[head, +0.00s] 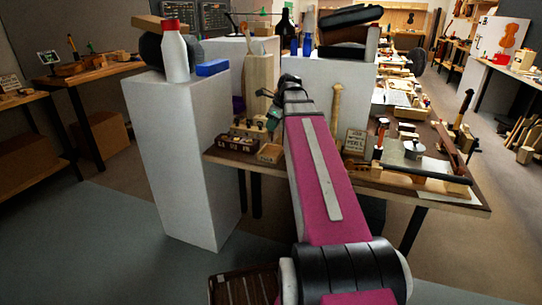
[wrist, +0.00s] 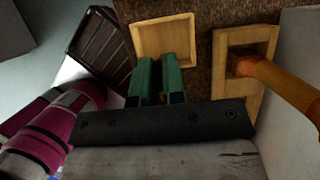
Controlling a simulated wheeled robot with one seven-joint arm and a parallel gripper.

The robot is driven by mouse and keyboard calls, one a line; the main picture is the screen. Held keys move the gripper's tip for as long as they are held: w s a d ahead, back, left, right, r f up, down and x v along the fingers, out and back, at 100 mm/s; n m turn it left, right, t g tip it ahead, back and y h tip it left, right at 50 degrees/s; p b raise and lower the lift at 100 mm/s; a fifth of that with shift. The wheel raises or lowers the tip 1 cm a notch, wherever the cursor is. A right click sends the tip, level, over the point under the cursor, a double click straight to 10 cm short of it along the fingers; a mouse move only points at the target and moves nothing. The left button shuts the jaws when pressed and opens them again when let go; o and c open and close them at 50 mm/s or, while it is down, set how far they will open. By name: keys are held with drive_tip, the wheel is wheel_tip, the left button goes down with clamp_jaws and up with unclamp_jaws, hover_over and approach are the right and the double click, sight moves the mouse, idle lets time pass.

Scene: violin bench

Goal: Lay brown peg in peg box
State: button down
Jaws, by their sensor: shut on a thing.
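My gripper (wrist: 160,78) shows two green fingers in the wrist view, with a narrow gap between them. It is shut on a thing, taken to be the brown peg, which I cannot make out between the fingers. A small open wooden box (wrist: 165,34), likely the peg box, lies just beyond the fingertips; its bare floor shows. In the head view this box (head: 269,153) sits at the near left edge of the bench, and my gripper (head: 271,117) is above it, partly hidden by my arm.
In the wrist view an orange-brown turned rod (wrist: 280,85) stands in a square wooden frame (wrist: 226,45) right of the box. In the head view, a dark compartmented holder (head: 237,144) lies left of the box. A white pedestal (head: 180,160) with a bottle (head: 175,55) stands farther left.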

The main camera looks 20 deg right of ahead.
drive_tip(key=shift+f, duration=0.1)
drive_tip(key=shift+f, duration=0.7)
drive_tip(key=shift+f, duration=0.15)
idle(0.4)
drive_tip(key=c, duration=1.1)
unclamp_jaws()
